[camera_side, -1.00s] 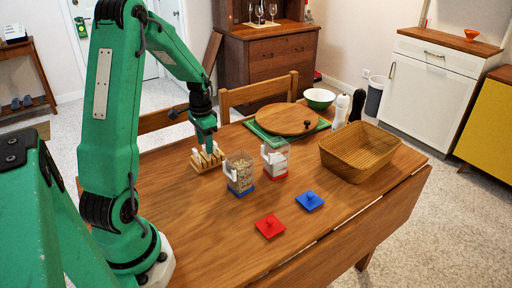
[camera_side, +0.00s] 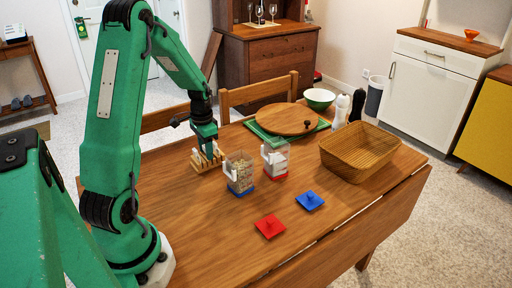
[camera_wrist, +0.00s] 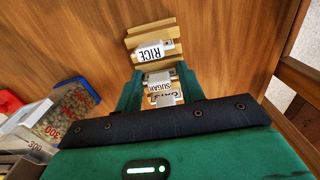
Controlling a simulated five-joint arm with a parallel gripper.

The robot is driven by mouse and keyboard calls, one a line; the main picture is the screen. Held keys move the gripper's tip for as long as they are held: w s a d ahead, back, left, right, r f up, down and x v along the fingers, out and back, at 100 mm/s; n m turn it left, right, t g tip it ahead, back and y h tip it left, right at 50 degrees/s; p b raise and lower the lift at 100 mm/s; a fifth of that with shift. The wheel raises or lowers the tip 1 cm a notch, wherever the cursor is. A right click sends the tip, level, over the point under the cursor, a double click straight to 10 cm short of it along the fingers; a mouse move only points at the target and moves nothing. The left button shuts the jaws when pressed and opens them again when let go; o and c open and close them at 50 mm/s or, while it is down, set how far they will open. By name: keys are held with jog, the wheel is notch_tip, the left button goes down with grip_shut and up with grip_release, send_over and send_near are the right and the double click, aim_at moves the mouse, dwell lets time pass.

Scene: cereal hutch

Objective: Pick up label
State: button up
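A small wooden rack (camera_side: 205,164) stands on the table and holds several white labels. In the wrist view the rack (camera_wrist: 150,32) carries a label reading RICE (camera_wrist: 152,52), one reading SUGAR (camera_wrist: 159,86) and a third (camera_wrist: 163,100) partly hidden, its word hard to read. My gripper (camera_side: 208,152) is down at the rack. In the wrist view my gripper (camera_wrist: 158,76) is open, with one finger on each side of the SUGAR label. The RICE label lies beyond the fingertips. I cannot tell whether either finger touches a label.
Two clear containers, one with grainy food (camera_side: 239,172) and one with white contents (camera_side: 275,158), stand right of the rack. A red lid (camera_side: 270,227) and a blue lid (camera_side: 310,201) lie in front. A wicker basket (camera_side: 358,152) is at the right. A round board (camera_side: 287,119) lies behind.

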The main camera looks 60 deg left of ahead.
dwell(0.3)
jog(key=shift+r, duration=5.05)
jog(key=shift+w, duration=0.1)
jog(key=w+d+r, duration=0.2)
jog(key=w+d, duration=0.4)
jog(key=d, duration=0.2)
jog(key=w+d+r+m, duration=0.1)
jog(key=w+d+r, duration=0.2)
jog(key=w+d, duration=0.3)
jog(key=shift+w+d+r, duration=0.2)
jog(key=shift+w+d, duration=0.05)
jog(key=shift+d, duration=0.9)
jog(key=shift+f, duration=0.15)
jog(key=shift+f, duration=2.5)
jog(key=shift+f, duration=0.9)
